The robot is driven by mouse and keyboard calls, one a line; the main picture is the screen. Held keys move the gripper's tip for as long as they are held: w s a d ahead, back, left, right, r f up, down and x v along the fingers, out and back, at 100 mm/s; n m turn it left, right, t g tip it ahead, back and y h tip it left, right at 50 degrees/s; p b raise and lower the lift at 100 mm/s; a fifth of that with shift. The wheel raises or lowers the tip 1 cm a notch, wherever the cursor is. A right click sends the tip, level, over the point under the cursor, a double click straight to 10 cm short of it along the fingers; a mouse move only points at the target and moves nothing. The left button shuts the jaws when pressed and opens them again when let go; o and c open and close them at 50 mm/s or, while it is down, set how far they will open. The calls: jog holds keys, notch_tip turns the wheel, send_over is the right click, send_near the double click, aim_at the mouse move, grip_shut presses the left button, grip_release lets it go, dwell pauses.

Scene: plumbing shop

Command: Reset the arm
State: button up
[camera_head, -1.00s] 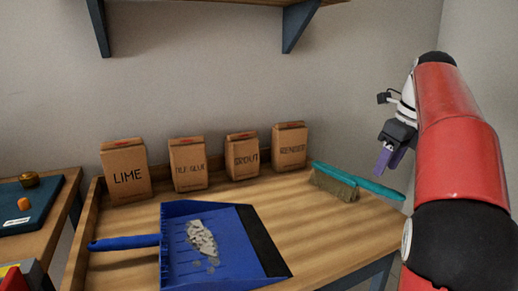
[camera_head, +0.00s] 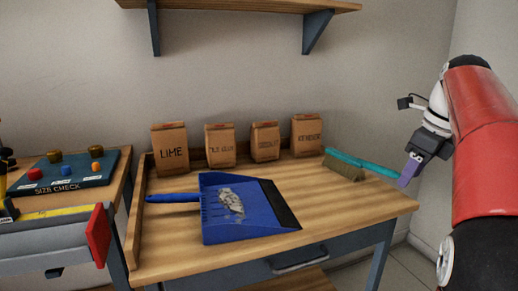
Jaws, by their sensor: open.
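My red arm stands at the right edge of the view. My gripper (camera_head: 410,170), with purple fingers, points down beside the right end of the wooden bench (camera_head: 330,215). It is open and I see nothing held in it. Its fingers show near the handle end of a teal brush (camera_head: 362,165); I cannot tell whether they touch. The brush lies on the bench with its tan bristles to the left. A blue dustpan (camera_head: 270,231) lies at the bench's middle, with grey debris (camera_head: 231,201) in it.
Paper bags marked LIME (camera_head: 172,153), GROUT (camera_head: 265,146) and others line the bench's back. A SIZE CHECK board (camera_head: 65,187) and a grey-and-red tool (camera_head: 55,240) are at left. A wall shelf (camera_head: 240,5) hangs above. Floor shows at lower right.

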jog(key=s+a+f+n+t, duration=0.2)
jog(key=s+a+f+n, duration=0.6)
jog(key=s+a+n, duration=0.6)
jog(key=s+a+f+n+h, duration=0.1)
jog(key=s+a+f+n, duration=0.2)
jog(key=s+f+n, duration=0.5)
notch_tip(320, 180, down, 4)
jog(key=n, duration=0.6)
jog(key=shift+r+t, duration=0.15)
jog(key=shift+t, duration=0.25)
